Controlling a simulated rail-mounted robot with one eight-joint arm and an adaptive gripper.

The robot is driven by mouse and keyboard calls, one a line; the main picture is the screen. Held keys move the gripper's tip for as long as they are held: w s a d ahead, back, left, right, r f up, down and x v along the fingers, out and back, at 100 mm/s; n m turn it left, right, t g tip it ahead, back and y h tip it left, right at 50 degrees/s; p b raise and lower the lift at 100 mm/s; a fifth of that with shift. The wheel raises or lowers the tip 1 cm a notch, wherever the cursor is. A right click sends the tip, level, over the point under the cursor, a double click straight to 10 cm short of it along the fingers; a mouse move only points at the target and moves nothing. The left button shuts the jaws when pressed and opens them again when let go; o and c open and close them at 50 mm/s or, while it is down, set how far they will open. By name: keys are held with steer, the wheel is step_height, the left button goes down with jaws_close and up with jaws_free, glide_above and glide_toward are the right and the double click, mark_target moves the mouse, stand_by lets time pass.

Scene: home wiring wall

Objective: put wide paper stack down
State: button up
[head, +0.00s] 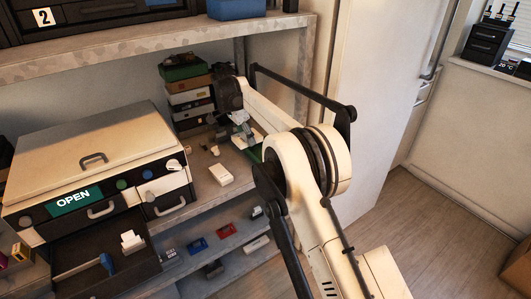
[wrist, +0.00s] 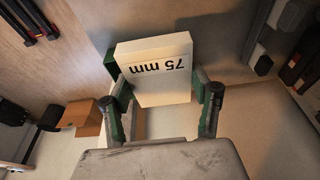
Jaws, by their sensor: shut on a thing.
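The wide paper stack (wrist: 155,68) is a white block marked "75 mm" in the wrist view. My gripper (wrist: 162,100) is shut on it, with a green-and-grey finger on each side. In the head view my gripper (head: 243,130) is at the back of the worktop, partly hidden by my arm. The stack shows there only as a small pale patch, and I cannot tell whether it touches a surface.
A smaller white block (head: 220,174) lies on the worktop. A case marked "OPEN" (head: 88,165) stands at left above an open black drawer (head: 100,262) holding a white block. Stacked boxes (head: 188,95) stand at the back. A lower shelf (head: 215,244) holds small coloured items.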

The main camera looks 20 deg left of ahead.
steer(key=w+d+f, duration=0.1)
steer(key=d, duration=0.1)
steer(key=w+d+f, duration=0.1)
steer(key=d+f, duration=0.1)
steer(key=w+d+f+b, duration=0.1)
steer(key=w+d, duration=0.1)
steer(key=shift+f, duration=0.25)
steer(key=shift+f+b, duration=0.3)
steer(key=shift+f, duration=1.65)
steer(key=shift+f, duration=0.15)
steer(key=o, duration=1.2)
steer(key=p+v, duration=0.1)
steer(key=v, duration=1.1)
steer(key=shift+p, duration=0.3)
